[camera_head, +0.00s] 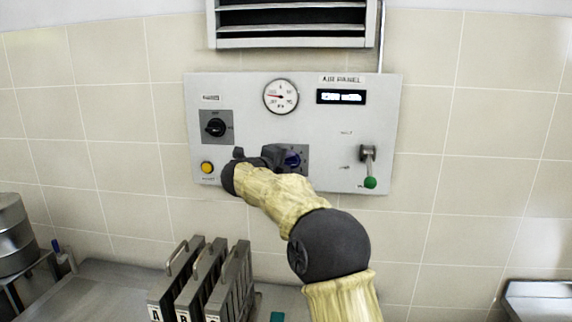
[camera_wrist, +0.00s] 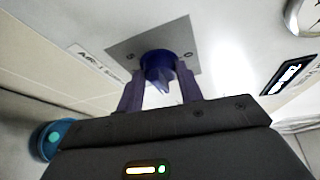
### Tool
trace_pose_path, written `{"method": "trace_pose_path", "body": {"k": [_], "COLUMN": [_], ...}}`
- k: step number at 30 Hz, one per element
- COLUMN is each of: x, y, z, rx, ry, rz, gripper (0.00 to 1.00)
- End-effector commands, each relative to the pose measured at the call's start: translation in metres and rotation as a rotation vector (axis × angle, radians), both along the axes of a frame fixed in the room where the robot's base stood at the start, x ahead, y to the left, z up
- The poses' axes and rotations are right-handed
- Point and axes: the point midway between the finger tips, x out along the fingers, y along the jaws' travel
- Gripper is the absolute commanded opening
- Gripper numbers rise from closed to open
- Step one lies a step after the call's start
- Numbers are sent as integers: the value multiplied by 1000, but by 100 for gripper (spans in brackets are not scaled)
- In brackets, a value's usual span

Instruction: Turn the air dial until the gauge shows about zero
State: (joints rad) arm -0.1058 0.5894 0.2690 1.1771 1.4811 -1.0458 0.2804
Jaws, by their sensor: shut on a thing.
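The air dial (camera_wrist: 158,66) is a blue knob on a square grey plate, with a label starting "AIR" beside it in the wrist view. My gripper (camera_wrist: 160,72) is shut on the dial, one finger on each side of it. In the head view the dial (camera_head: 292,160) is partly hidden by my gripper (camera_head: 283,157). The round white gauge (camera_head: 281,96) is above it on the panel. Its needle points left and looks slightly upward, but the scale figures are too small to read. Only the gauge's edge (camera_wrist: 306,16) shows in the wrist view.
The grey air panel (camera_head: 240,90) also bears a black knob (camera_head: 215,127), a yellow button (camera_head: 207,167), a lit display (camera_head: 341,97) and a green-tipped lever (camera_head: 369,170). Upright lettered metal plates (camera_head: 205,275) stand on the counter below. A vent (camera_head: 292,22) is above.

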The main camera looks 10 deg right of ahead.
Motion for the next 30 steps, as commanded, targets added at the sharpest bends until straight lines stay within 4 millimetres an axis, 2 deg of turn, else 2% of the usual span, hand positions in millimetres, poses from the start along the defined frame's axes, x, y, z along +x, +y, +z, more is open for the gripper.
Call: {"method": "trace_pose_path", "body": {"k": [1, 2, 4, 5, 17, 23, 30], "x": [0, 0, 0, 0, -5, -26, -63], "y": [0, 0, 0, 0, 5, 23, 54], "z": [-4, -4, -4, -3, -1, 2, 8], "rx": [1, 2, 1, 1, 0, 0, 0], "ry": [6, 7, 6, 6, 1, 1, 2], "rz": [-3, -3, -2, -2, 1, 3, 3], "gripper": [14, 42, 56, 58, 58, 58, 58]}}
